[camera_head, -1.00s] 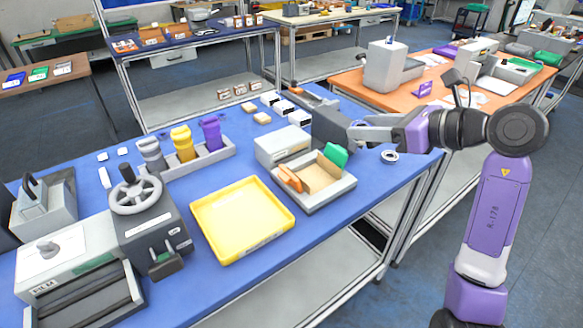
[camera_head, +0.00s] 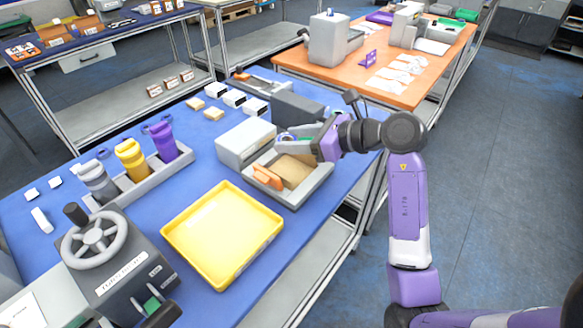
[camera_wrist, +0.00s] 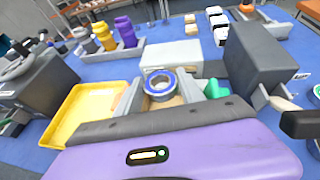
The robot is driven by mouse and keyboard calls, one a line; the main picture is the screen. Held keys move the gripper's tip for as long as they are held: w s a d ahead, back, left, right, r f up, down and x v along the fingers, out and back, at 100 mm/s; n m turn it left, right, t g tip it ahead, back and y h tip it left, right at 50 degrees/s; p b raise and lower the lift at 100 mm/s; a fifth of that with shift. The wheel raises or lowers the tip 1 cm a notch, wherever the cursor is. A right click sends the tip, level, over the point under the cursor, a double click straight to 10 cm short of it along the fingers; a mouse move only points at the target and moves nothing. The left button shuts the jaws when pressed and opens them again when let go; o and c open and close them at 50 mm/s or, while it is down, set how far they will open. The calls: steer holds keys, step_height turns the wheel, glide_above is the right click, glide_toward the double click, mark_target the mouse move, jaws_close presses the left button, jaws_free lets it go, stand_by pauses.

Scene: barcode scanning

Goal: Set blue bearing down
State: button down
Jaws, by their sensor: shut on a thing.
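The blue bearing shows in the wrist view (camera_wrist: 148,84) as a metal ring with a blue band and an open centre. My gripper (camera_wrist: 161,88) is shut on it, one finger on each side. In the head view my gripper (camera_head: 288,139) points left, above the back part of a small grey tray (camera_head: 308,190). The bearing is only a small bluish patch there. The tray holds a tan block (camera_head: 293,172) and orange pieces (camera_head: 266,177).
A pale grey box (camera_head: 245,143) stands left of the tray, and a dark grey device (camera_head: 297,112) behind it. A yellow tray (camera_head: 222,235) lies empty to the front left. A rack (camera_head: 150,178) holds grey, yellow and purple bottles. Blue tabletop (camera_head: 200,145) is bare between rack and box.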

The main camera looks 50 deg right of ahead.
mark_target(293, 175)
step_height(293, 175, down, 9)
steer(key=shift+r, duration=0.1)
stand_by(0.3)
steer(key=shift+f, duration=0.2)
steer(key=c, duration=1)
jaws_free()
